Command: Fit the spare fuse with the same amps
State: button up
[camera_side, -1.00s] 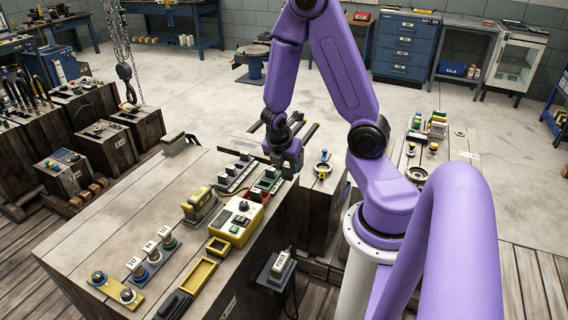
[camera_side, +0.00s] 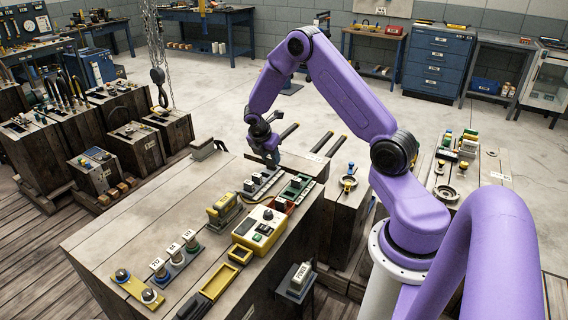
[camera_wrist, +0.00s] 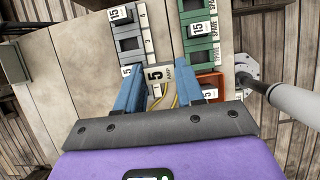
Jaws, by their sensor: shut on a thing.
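My gripper (camera_side: 268,156) is above the far end of the grey fuse rack (camera_side: 256,187). In the wrist view its blue fingers (camera_wrist: 160,92) are shut on a fuse with a white label (camera_wrist: 154,75). The label shows a "5"; the left finger may hide part of it. Thin yellow loops show between the fingers. The grey rack (camera_wrist: 128,32) carries fuses marked 15 and position numbers including 3 and 4. The green spare rack (camera_wrist: 199,38) is to the right, with SPARE labels and fuses marked 15. It also shows in the side view (camera_side: 297,187).
A red tray (camera_wrist: 210,84) sits at the end of the green rack. A yellow box with a dial (camera_side: 258,230), a yellow tray (camera_side: 220,282) and three white-topped pieces (camera_side: 174,257) stand nearer on the bench.

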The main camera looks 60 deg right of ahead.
jog(key=shift+w+d+f, duration=0.85)
jog(key=shift+w+f, duration=0.2)
jog(key=shift+f, duration=0.2)
jog(key=shift+w+d+f, duration=0.85)
jog(key=shift+w+f, duration=0.25)
jog(key=shift+f, duration=0.2)
jog(key=shift+w+d+f, duration=0.85)
jog(key=shift+w+f, duration=0.2)
jog(key=shift+f, duration=0.2)
jog(key=shift+f, duration=1)
jog(key=o, duration=1.1)
